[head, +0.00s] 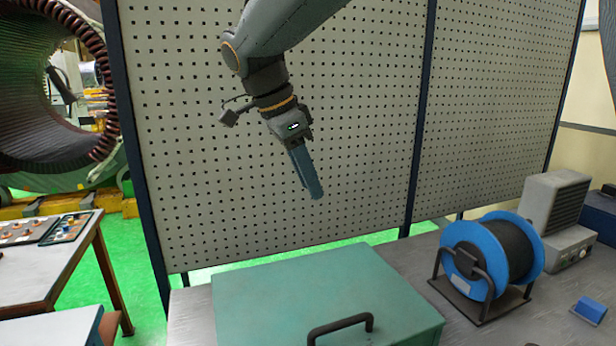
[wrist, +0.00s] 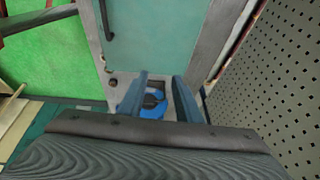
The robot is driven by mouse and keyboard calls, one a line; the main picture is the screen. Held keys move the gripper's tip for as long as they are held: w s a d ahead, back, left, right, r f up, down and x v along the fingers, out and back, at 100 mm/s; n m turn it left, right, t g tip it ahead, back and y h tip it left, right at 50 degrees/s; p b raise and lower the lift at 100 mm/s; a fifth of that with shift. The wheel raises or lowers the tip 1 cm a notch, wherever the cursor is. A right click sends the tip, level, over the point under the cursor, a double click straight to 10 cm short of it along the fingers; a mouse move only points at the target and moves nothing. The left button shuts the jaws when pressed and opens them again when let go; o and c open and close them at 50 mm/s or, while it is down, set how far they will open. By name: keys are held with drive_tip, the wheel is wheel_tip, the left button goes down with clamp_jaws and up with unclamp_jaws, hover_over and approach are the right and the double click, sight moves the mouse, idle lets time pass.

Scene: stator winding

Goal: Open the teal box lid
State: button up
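The teal box (head: 290,290) stands on the workbench, its flat lid closed. A dark bar handle (head: 340,326) shows near its front edge at the bottom of the head view. In the wrist view the teal box (wrist: 155,35) fills the upper middle, with part of the handle (wrist: 104,20) at its left side. My gripper (head: 316,194) hangs in the air above and behind the box, touching nothing. In the wrist view the two fingers of my gripper (wrist: 160,79) stand apart with nothing held between them.
A blue cable spool (head: 490,255) on a dark stand is right of the box. A grey vented unit (head: 556,215) and a small blue block (head: 590,309) are farther right. A perforated panel (head: 200,150) rises behind the bench. A side table (head: 40,265) stands at left.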

drive_tip(key=shift+c, duration=0.3)
clamp_jaws()
idle(1.0)
drive_tip(key=shift+o, duration=0.3)
unclamp_jaws()
drive_tip(key=b+v, duration=0.2)
drive_tip(key=v, duration=0.6)
drive_tip(key=shift+b, duration=0.4)
